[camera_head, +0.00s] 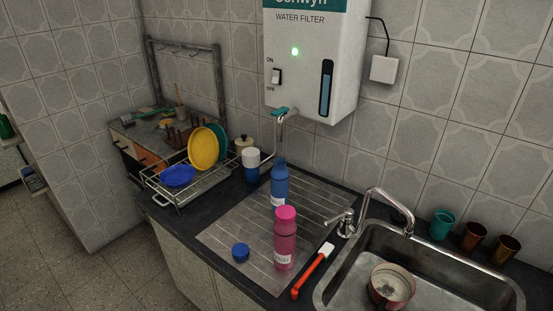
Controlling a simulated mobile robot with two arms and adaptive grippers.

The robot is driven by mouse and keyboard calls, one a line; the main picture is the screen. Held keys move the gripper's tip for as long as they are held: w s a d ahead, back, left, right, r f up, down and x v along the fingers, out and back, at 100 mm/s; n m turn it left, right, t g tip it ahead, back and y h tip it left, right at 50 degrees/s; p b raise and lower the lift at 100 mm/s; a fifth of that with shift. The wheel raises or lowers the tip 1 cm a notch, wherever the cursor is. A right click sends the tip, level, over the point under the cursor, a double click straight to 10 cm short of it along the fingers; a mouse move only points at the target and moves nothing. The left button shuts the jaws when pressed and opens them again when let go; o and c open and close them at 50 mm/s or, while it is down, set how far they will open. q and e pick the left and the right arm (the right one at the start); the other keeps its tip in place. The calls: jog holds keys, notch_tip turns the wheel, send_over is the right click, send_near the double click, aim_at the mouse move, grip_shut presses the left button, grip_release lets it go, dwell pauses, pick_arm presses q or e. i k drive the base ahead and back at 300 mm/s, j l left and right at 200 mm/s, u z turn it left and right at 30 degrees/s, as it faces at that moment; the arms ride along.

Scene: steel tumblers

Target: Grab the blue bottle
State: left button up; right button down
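A blue bottle (279,187) with a pale label stands upright on the ribbed steel drainboard in the head view, just below the water filter's tap. A pink bottle (285,243) with a pink cap stands in front of it and overlaps its lower edge in the picture. A blue cap (240,252) lies on the drainboard to the left of the pink bottle. Neither of my grippers shows in this view.
A white water filter (310,60) hangs above. A dish rack (185,185) with plates and a blue-and-white cup (251,165) stand left. A red-handled brush (312,272), faucet (375,205), sink (440,290) and tumblers (473,237) are right. The drainboard's left part is clear.

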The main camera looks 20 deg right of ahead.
aim_at(279, 175)
jog(key=i+j, duration=0.85)
jog(key=j, duration=0.2)
